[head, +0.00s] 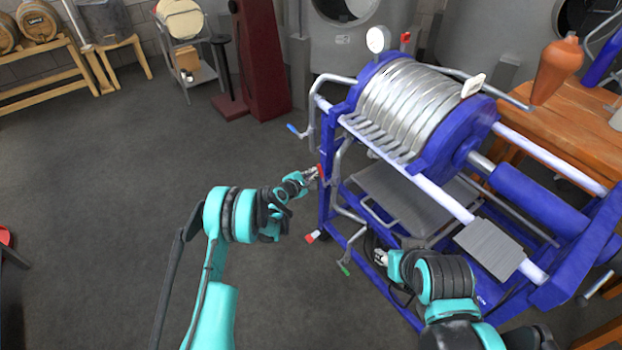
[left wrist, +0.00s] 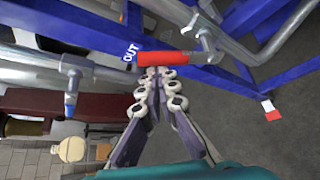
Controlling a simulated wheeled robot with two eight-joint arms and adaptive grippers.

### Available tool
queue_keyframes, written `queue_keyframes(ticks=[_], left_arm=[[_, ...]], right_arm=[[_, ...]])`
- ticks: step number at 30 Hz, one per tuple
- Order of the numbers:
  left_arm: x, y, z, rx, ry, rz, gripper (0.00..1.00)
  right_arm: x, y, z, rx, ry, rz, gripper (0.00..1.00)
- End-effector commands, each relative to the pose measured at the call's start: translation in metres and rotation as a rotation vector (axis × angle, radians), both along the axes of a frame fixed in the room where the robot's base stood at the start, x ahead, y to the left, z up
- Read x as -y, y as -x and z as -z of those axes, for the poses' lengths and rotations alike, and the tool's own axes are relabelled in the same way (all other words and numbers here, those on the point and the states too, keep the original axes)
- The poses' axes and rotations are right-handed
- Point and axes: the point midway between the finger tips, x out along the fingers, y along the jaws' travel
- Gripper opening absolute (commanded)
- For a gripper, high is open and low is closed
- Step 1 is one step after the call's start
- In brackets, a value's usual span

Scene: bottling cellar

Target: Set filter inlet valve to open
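The filter is a blue-framed plate press (head: 400,110). My left gripper (head: 313,174) is at a red valve handle (head: 321,173) on the press's left end. In the left wrist view my left gripper (left wrist: 160,75) has its fingers together, tips against or just under the red handle (left wrist: 165,58), which lies across them rather than between them. The word OUT is printed beside this handle. A blue valve handle (head: 293,130) sticks out to the upper left; it also shows in the left wrist view (left wrist: 70,104). My right gripper (head: 381,257) is low beside the frame; its fingers are too small to judge.
A red-and-white frame foot (head: 311,237) and a green handle (head: 344,268) are low at the press's left end. A wooden table (head: 580,125) with an orange-brown vessel (head: 556,70) stands behind right. The floor (head: 130,180) to the left is clear.

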Motion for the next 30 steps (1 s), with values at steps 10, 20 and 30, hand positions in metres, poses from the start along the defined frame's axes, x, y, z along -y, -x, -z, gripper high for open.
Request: queue_keyframes(ticks=[10,20,30], left_arm=[[0.012,0.01,-0.009,-0.007,0.005,0.006,0.0],[0.019,0.019,-0.011,-0.008,0.004,0.007,0.0],[0.021,0.022,-0.011,-0.009,0.005,0.008,0.0]], right_arm=[[0.0,0.0,0.0,0.0,0.0,0.0,0.4],[0.0,0.0,0.0,0.0,0.0,0.0,0.4],[0.0,0.0,0.0,0.0,0.0,0.0,0.4]])
